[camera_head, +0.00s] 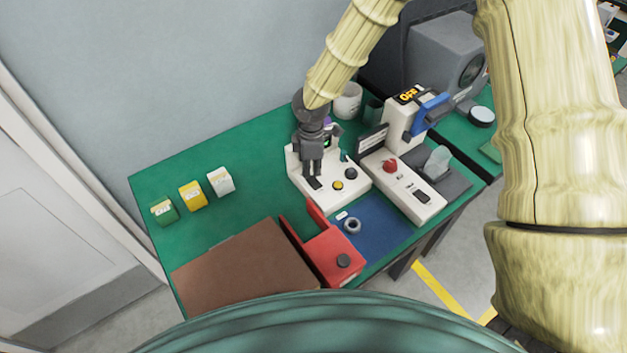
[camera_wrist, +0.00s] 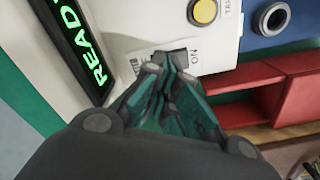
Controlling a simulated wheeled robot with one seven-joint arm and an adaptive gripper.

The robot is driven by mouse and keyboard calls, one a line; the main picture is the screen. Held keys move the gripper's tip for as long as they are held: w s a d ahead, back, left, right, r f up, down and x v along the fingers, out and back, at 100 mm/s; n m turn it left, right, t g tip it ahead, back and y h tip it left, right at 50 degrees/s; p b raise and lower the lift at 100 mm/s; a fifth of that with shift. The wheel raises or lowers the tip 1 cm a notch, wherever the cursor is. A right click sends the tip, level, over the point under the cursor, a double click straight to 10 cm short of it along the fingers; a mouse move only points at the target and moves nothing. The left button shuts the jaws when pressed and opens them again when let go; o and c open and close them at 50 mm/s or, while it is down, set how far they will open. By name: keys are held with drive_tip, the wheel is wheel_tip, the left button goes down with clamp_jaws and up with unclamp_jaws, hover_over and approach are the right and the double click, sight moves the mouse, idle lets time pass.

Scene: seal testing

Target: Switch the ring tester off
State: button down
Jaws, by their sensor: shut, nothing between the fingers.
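A white bench device (camera_head: 353,202), seemingly the ring tester, stands under my gripper; I cannot read a name on it. In the wrist view, its display (camera_wrist: 82,45) is lit with green letters reading READY. Its dark rocker switch (camera_wrist: 172,57) is beside the word ON, partly hidden by my fingertips. A yellow button (camera_wrist: 203,11) is on the same panel, and also shows in the head view (camera_head: 337,185). My gripper (camera_head: 313,172) is shut and empty, pointing down, its tips (camera_wrist: 165,75) at the switch. I cannot tell whether they touch it.
A second white machine (camera_head: 407,190) with a red knob (camera_head: 389,166) and orange display stands to the right. A blue mat (camera_head: 385,225) with a grey ring (camera_head: 352,225) and a red fixture (camera_head: 335,258) lie in front.

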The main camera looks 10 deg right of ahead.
sight(312, 178)
drive_tip(key=shift+s, duration=0.15)
drive_tip(key=shift+f, duration=0.2)
drive_tip(key=shift+f+b, duration=0.55)
drive_tip(key=shift+f, duration=0.35)
idle(0.8)
drive_tip(key=shift+r, duration=0.1)
drive_tip(key=shift+r+p, duration=2.8)
drive_tip(key=shift+r, duration=0.65)
